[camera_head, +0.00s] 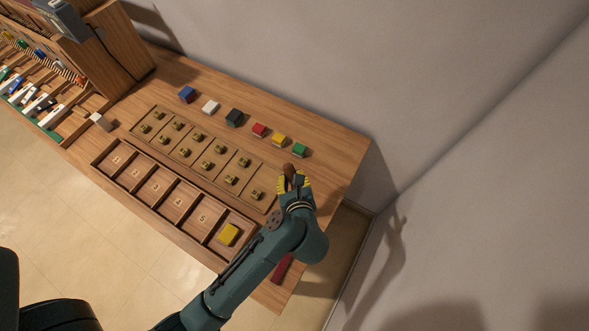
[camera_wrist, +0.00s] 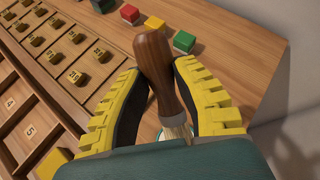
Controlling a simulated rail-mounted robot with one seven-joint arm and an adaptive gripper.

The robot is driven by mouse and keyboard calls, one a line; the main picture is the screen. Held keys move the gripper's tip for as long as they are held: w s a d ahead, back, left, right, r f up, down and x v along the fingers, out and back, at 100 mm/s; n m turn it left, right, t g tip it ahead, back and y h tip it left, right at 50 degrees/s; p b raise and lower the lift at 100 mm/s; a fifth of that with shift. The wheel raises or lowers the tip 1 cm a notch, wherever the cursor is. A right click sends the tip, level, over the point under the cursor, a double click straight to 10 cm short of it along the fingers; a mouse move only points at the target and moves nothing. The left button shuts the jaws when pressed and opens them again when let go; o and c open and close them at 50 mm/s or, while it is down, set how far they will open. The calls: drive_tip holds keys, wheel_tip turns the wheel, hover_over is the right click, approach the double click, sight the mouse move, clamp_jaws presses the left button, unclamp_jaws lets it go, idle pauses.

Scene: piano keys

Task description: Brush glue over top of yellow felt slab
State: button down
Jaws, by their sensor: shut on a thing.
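The yellow felt slab (camera_head: 228,235) lies in the rightmost compartment of the wooden tray in the head view. Its edge shows at the lower left of the wrist view (camera_wrist: 53,163). My gripper (camera_head: 291,184), with yellow ridged fingers, is above the right part of the table, up and right of the slab and apart from it. It is shut on a brush with a brown wooden handle (camera_wrist: 155,58). Pale bristles (camera_wrist: 175,122) show low between the fingers in the wrist view. Something pale and rounded under them is mostly hidden; I cannot tell whether they touch it.
The tray (camera_head: 137,189) has several numbered empty compartments. Behind it is a panel (camera_head: 202,131) with small brass-coloured pieces. A row of coloured blocks, including a green one (camera_head: 300,150), stands along the back. A dark red object (camera_head: 282,268) lies near the right front. The piano mechanism is at far left.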

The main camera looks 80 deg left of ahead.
sight(292, 188)
drive_tip(key=shift+f+b, duration=2.55)
drive_tip(key=shift+b, duration=1.05)
drive_tip(key=shift+f, duration=0.45)
drive_tip(key=shift+f+p, duration=0.25)
drive_tip(key=shift+p, duration=0.55)
idle(0.3)
wheel_tip(292, 188, up, 8)
drive_tip(key=p, duration=1)
drive_tip(key=shift+f, duration=0.3)
